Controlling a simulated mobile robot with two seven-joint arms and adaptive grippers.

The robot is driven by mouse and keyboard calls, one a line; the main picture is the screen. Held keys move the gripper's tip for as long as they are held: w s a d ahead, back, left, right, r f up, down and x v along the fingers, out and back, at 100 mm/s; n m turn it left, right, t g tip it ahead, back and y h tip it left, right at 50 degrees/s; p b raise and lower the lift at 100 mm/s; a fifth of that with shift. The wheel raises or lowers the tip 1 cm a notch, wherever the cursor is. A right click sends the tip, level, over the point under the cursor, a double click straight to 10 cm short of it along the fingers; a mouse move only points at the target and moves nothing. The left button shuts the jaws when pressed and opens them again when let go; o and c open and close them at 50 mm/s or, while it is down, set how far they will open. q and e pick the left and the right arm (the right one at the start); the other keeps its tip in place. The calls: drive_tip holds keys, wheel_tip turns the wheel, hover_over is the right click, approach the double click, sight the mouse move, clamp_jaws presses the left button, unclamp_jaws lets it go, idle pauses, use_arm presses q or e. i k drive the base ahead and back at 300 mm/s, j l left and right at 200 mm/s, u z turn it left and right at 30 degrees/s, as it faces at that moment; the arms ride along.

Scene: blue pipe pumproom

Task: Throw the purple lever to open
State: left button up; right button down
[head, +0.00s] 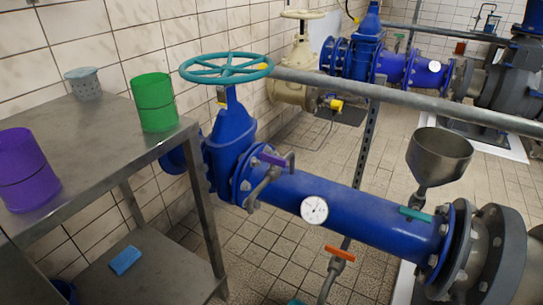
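The purple lever (271,158) is a small handle on a thin grey branch pipe (262,187). It sits beside the flange where the large blue pipe (370,214) meets the blue gate valve (231,145). The lever appears to lie roughly level, pointing left to right; its exact angle is hard to tell at this size. Neither of my grippers shows in the head view. Nothing is touching the lever.
A metal table (95,130) at left holds a purple container (24,172), a green container (154,102) and a perforated grey cup (85,84). A teal handwheel (226,58) tops the valve. An orange lever (340,253) is below the gauge (314,210). A grey pipe (420,99) crosses behind.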

sight(273, 161)
drive_tip(key=k+u, duration=0.15)
drive_tip(key=u, duration=0.25)
drive_tip(key=k+u, duration=0.15)
drive_tip(key=u, duration=0.3)
drive_tip(key=k+j+u, duration=0.15)
drive_tip(key=u, duration=0.25)
